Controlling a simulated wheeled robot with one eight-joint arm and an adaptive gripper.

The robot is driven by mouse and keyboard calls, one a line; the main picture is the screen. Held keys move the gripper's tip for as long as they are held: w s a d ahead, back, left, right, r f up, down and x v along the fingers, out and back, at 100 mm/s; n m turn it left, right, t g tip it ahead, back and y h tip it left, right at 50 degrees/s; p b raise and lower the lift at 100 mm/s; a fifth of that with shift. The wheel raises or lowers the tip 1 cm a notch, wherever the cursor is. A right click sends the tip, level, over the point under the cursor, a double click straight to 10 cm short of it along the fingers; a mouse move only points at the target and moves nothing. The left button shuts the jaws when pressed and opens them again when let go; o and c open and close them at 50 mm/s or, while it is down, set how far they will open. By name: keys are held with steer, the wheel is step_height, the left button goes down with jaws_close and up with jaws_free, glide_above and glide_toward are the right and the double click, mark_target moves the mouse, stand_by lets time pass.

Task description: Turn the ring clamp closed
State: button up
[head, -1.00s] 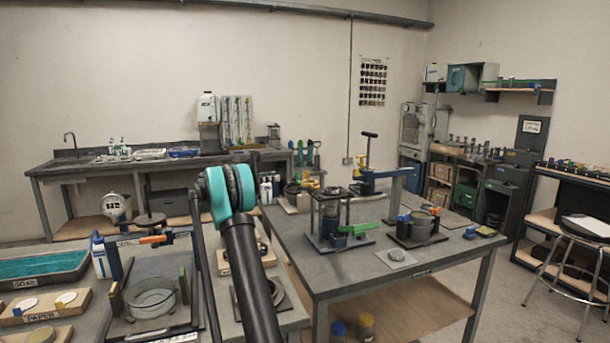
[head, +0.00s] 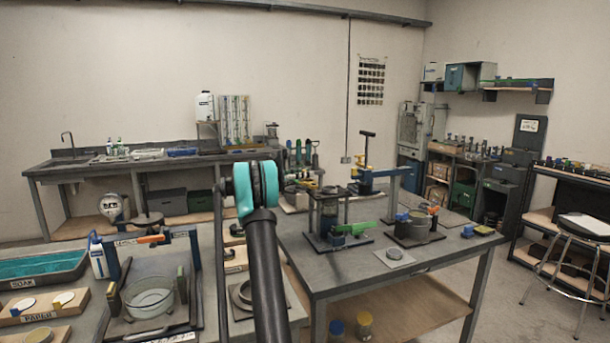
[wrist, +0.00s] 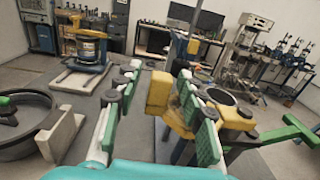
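A yellow ring-shaped part that looks like the ring clamp (wrist: 232,117) shows at the right of the wrist view, around a dark round opening. A yellow block (wrist: 159,92) stands to its left, between the fingers of my gripper (wrist: 157,76). My gripper is open, with green-padded fingers on either side of the block. A gap shows left of the block; the right finger is close to it, and I cannot tell whether they touch. In the head view my arm hides the gripper, and I cannot make out the clamp clearly.
A green lever (wrist: 288,130) sticks out at the right of the wrist view. A dark round pan (wrist: 28,125) is at the left, and a blue-and-yellow device (wrist: 90,48) stands farther back. The right table (head: 300,258) has bare room at its front left.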

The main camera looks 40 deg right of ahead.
jaws_close()
stand_by(0.3)
